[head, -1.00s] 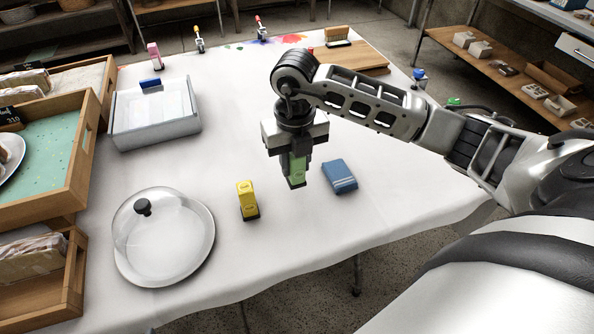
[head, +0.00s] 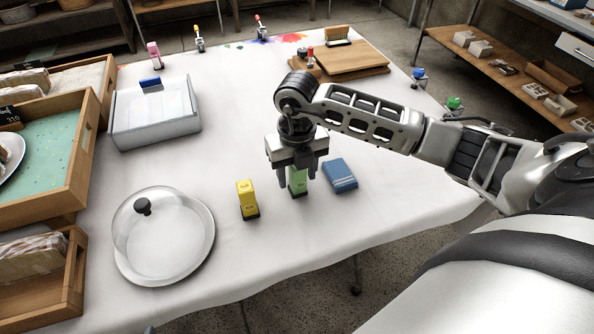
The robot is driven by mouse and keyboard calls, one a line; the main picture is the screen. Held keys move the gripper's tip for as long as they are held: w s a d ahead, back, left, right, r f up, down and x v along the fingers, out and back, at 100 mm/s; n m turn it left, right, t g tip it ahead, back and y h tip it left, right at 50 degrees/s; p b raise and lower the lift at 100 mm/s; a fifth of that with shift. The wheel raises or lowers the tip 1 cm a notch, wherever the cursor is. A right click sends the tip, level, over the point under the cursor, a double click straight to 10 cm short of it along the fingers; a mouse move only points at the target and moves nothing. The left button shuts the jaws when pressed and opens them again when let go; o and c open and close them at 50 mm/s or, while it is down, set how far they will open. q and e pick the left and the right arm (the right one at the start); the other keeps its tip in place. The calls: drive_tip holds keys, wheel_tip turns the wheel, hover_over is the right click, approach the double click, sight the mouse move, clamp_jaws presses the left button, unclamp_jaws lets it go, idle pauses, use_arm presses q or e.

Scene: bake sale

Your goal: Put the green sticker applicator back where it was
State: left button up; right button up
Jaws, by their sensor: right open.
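The green sticker applicator (head: 298,182) stands upright on the white tablecloth, between a yellow applicator (head: 247,199) on its left and a blue box-like item (head: 340,176) on its right. My right gripper (head: 298,178) points down just above and around its upper part. The jaws are open, with one finger on each side of the green applicator. The gripper hides its top. My left gripper is not in view.
A glass dome on a plate (head: 163,239) stands at the front left. A clear case (head: 155,114), wooden trays (head: 78,155) and a pink applicator (head: 155,55) lie farther left and back. A wooden board (head: 350,62) is at the back right. The table's middle is clear.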

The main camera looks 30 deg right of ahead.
wheel_tip(320, 180, up, 12)
drive_tip(key=shift+r, duration=0.2)
idle(0.7)
